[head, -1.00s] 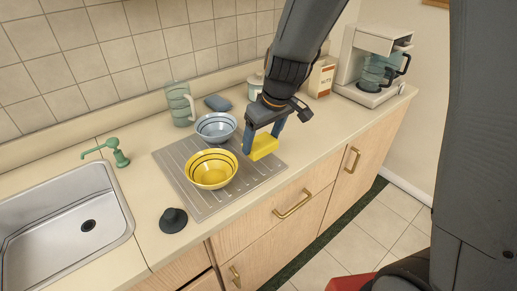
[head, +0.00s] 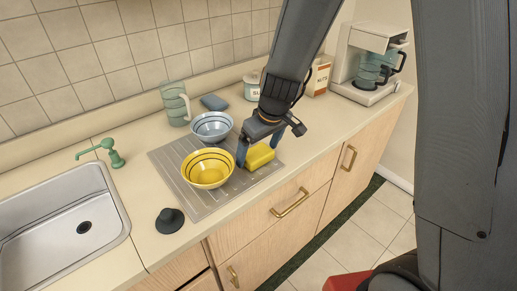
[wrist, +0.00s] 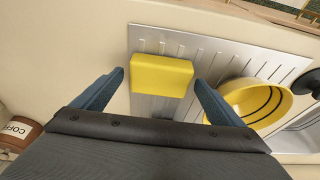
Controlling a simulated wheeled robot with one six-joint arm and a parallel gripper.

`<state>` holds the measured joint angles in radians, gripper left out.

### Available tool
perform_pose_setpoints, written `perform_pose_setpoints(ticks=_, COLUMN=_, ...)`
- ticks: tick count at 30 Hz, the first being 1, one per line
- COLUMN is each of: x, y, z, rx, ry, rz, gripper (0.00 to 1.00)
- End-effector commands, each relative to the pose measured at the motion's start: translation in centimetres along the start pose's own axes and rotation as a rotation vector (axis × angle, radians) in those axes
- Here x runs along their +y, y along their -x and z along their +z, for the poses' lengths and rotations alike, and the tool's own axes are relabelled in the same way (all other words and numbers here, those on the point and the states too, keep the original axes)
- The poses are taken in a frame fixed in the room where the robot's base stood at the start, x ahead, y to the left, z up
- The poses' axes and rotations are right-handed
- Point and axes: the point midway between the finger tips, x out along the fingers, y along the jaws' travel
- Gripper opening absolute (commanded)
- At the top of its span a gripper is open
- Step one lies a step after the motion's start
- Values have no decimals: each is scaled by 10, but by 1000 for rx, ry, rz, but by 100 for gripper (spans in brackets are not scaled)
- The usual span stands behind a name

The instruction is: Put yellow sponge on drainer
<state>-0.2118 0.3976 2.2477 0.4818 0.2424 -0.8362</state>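The yellow sponge (head: 260,157) lies on the right part of the grey ribbed metal drainer (head: 203,206), beside the yellow bowl. My gripper (head: 258,147) is just above and around it, with its two blue fingers spread. In the wrist view the sponge (wrist: 162,76) lies flat on the drainer (wrist: 205,48) ahead of my open gripper (wrist: 159,78). A gap shows between each fingertip and the sponge, so nothing is held.
The yellow bowl (head: 208,169) and blue bowl (head: 212,127) also stand on the drainer. A black stopper (head: 170,221) and the sink (head: 62,222) are to the left. A glass pitcher (head: 175,103), blue sponge (head: 214,103), box (head: 319,75) and coffee maker (head: 370,65) stand along the back.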

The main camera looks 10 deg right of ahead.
Motion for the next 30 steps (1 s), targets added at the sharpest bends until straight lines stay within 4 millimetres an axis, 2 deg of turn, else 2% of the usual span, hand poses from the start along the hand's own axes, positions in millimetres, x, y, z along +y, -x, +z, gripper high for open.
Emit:
perform_pose_setpoints(ticks=8, x=0, y=1, z=0, rx=0, ry=0, rz=0, gripper=92)
perform_pose_setpoints(ticks=12, x=0, y=8, z=-2, rx=2, ry=0, rz=0, gripper=92)
perform_pose_setpoints(ticks=30, x=1, y=102, z=-2, rx=4, ry=0, rz=2, gripper=92)
